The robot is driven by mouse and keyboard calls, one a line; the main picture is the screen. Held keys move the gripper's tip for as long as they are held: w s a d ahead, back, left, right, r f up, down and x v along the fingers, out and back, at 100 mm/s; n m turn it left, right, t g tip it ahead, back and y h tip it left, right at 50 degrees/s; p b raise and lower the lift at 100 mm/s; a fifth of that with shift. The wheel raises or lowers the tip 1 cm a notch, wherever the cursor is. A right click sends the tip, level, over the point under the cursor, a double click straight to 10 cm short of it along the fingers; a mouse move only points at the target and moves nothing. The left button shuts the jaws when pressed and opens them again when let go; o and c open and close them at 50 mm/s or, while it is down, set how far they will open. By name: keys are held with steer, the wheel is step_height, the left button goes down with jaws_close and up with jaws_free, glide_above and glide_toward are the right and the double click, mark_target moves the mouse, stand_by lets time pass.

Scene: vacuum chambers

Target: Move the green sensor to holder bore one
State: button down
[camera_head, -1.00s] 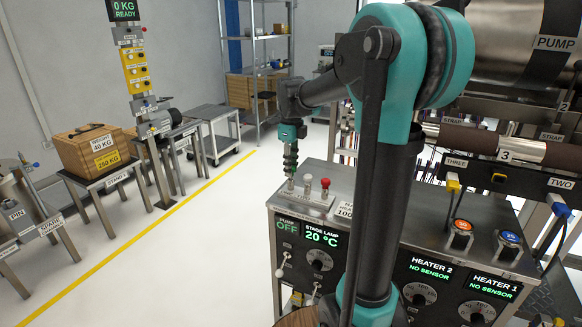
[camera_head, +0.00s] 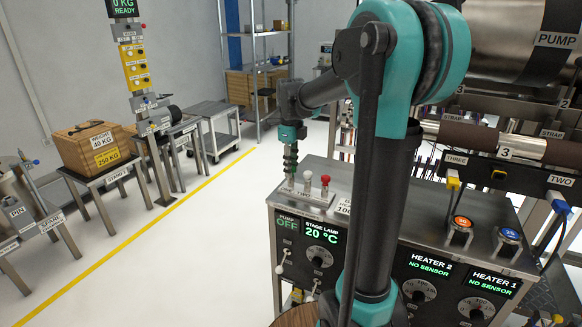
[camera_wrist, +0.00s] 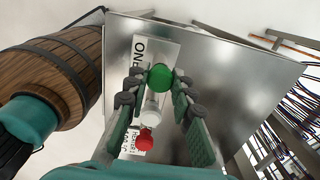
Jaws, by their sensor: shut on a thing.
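The green sensor (camera_wrist: 159,77) shows its round green top between my fingertips in the wrist view. My gripper (camera_wrist: 158,84) is shut on it; in the head view my gripper (camera_head: 290,168) points down over the left end of a small plate (camera_head: 318,198) on the console top, and hides most of the sensor there. A white-topped sensor (camera_head: 307,177) and a red-topped sensor (camera_head: 325,181) stand upright beside it in a row. I cannot tell whether the green sensor is seated or lifted. The wrist view shows a label reading ONE (camera_wrist: 139,45); the holder bores are not clearly seen.
Blue and yellow connectors and chamber tubes stand at the right. A wooden barrel (camera_wrist: 50,75) is beside the console.

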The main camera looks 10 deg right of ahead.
steer(key=shift+f, duration=0.1)
steer(key=c, duration=1.2)
jaws_free()
steer(key=shift+r, duration=3.5)
